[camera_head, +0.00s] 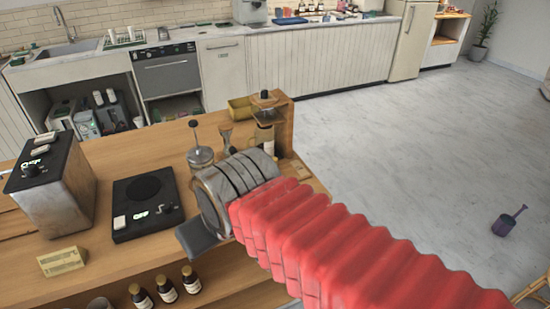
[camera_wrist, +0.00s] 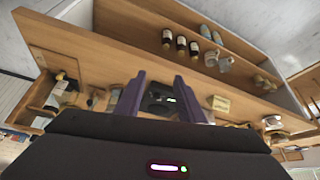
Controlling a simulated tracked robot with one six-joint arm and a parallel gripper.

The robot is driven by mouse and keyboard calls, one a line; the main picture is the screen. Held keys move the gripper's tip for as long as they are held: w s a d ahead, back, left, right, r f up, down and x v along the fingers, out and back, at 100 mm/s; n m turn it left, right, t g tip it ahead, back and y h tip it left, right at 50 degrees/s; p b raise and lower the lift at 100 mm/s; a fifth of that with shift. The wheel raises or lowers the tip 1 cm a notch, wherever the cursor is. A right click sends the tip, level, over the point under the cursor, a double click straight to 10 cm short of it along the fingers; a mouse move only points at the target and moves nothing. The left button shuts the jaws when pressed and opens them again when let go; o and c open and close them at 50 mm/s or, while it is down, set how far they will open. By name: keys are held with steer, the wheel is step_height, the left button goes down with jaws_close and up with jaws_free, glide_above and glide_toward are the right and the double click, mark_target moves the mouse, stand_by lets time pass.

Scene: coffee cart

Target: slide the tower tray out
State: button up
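I cannot make out a tray that is clearly the tower tray in either view. A boxy metal unit (camera_head: 45,185) with a black top stands at the left of the wooden cart top (camera_head: 118,165). A flat black device (camera_head: 148,207) with a round dark plate lies to its right. My gripper (camera_wrist: 159,77) shows two dark purple fingers, parted with nothing between them. The flat black device (camera_wrist: 160,104) shows beyond the gap between the fingers. In the head view my red arm and grey wrist reach over the cart's right part, and the fingers are mostly hidden.
A small cream card (camera_head: 62,261) is at the cart's front edge. Several dark bottles (camera_head: 166,290) stand on the shelf below. The floor at right is mostly clear.

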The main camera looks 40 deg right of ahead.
steer(key=w+d+r, duration=0.3)
steer(key=w+d, duration=0.4)
steer(key=w, duration=0.1)
steer(key=g, duration=0.1)
glide_above(275, 159)
steer(key=s, duration=0.6)
step_height(275, 159, down, 5)
steer(key=shift+w, duration=0.2)
steer(key=shift+f, duration=0.1)
steer(key=x, duration=1.3)
steer(key=shift+w+f, duration=0.1)
steer(key=shift+f, duration=0.2)
steer(key=shift+c, duration=0.4)
